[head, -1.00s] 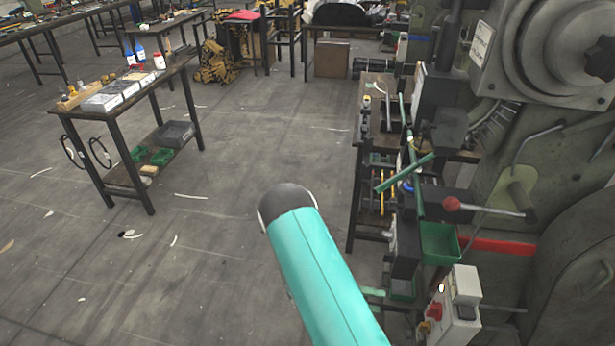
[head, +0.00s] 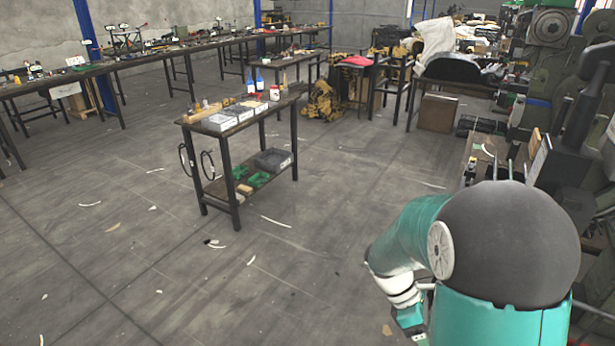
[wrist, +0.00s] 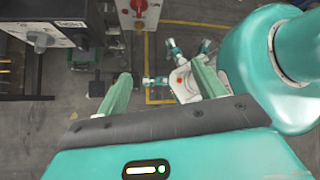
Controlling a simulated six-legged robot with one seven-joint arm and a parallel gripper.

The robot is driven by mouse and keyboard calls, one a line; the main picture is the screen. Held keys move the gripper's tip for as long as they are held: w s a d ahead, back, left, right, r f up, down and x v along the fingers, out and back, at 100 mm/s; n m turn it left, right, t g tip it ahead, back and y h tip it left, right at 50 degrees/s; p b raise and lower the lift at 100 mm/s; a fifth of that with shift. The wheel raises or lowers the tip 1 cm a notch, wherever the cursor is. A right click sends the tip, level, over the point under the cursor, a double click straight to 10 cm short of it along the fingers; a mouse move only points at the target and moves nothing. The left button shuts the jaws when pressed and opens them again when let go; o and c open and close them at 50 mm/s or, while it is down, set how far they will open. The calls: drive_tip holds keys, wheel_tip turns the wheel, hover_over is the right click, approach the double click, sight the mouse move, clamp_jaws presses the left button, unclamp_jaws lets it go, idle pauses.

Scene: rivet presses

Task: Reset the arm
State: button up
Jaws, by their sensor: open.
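My gripper (wrist: 163,88) shows in the wrist view. Its two green fingers stand well apart with nothing between them. The wrist camera looks down past the fingers at the floor and at my own body and legs. In the head view my teal arm is folded at the lower right, with its large dark joint cover close to the camera. The fingers cannot be made out in the head view.
Machines (head: 575,90) line the right side, close to my arm. In the wrist view a control box with a red knob (wrist: 139,5) is near the fingers.

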drive_tip(key=s+a+r+m+t+y, duration=0.3)
drive_tip(key=a+r+m+t, duration=0.2)
drive_tip(key=r+m, duration=0.2)
drive_tip(key=s+a+r+m+t+y, duration=0.3)
drive_tip(key=s+a+r+m+t, duration=0.1)
drive_tip(key=r, duration=0.8)
drive_tip(key=a+m+t, duration=0.1)
drive_tip(key=m+t, duration=0.1)
drive_tip(key=m, duration=0.1)
drive_tip(key=shift+s+a+r+m+y, duration=0.2)
drive_tip(key=shift+a+r+m+y, duration=0.1)
drive_tip(key=shift+m, duration=0.1)
drive_tip(key=shift+c, duration=0.2)
drive_tip(key=c, duration=0.7)
drive_tip(key=shift+d, duration=0.2)
